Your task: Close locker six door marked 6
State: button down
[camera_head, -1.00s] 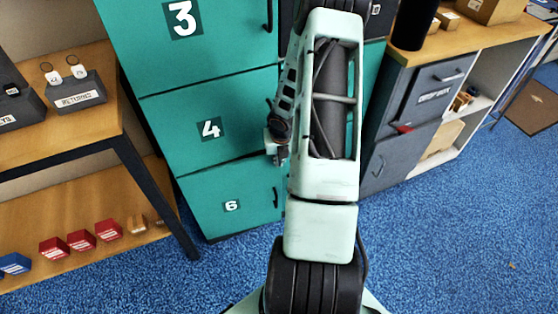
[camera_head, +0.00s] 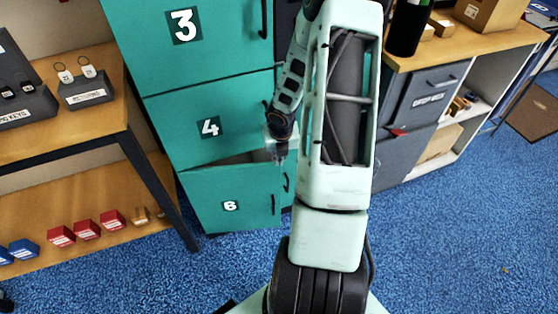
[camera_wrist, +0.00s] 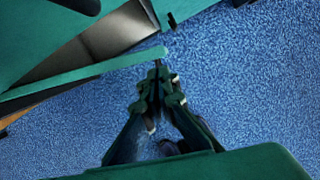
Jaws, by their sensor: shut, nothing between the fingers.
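The teal locker six door (camera_head: 245,198), marked with a white 6 on a dark label, stands ajar at the bottom of the locker block. A dark gap shows along its top edge. Its dark handle (camera_head: 273,204) is on the right side. In the wrist view the door's top edge (camera_wrist: 90,76) runs as a teal strip, with the grey locker interior (camera_wrist: 90,42) behind it. My gripper (camera_head: 281,157) is shut and empty, near the door's upper right corner. In the wrist view my gripper (camera_wrist: 158,75) points at the strip's free end; I cannot tell whether they touch.
Locker door 4 (camera_head: 185,115) and locker door 3 (camera_head: 155,30) above are shut. A wooden shelf unit (camera_head: 80,120) stands close on the left. A grey drop box cabinet (camera_head: 425,90) stands to the right. Blue carpet (camera_head: 450,230) in front is clear.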

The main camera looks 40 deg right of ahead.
jog(key=s+a+f+n+g+h+b, duration=0.25)
jog(key=s+a+f+h+b, duration=0.2)
jog(key=f, duration=0.35)
jog(key=s+a+f+n+g+h+b, duration=0.2)
jog(key=s+a+f+g+h+b, duration=0.15)
jog(key=s+f, duration=0.35)
jog(key=n+t+h+b, duration=0.4)
jog(key=t+h+b, duration=0.3)
jog(key=t+h, duration=0.15)
send_near(280, 175)
jog(key=s+d, duration=0.2)
jog(key=d, duration=0.1)
jog(key=shift+n+y, duration=0.25)
jog(key=shift+y, duration=0.1)
jog(key=shift+w+d+r+b, duration=0.1)
jog(key=shift+w+d+b, duration=0.15)
jog(key=shift+w+d, duration=0.55)
jog(key=shift+w+d+b, duration=0.25)
jog(key=shift+w+d, duration=0.2)
jog(key=shift+w, duration=0.5)
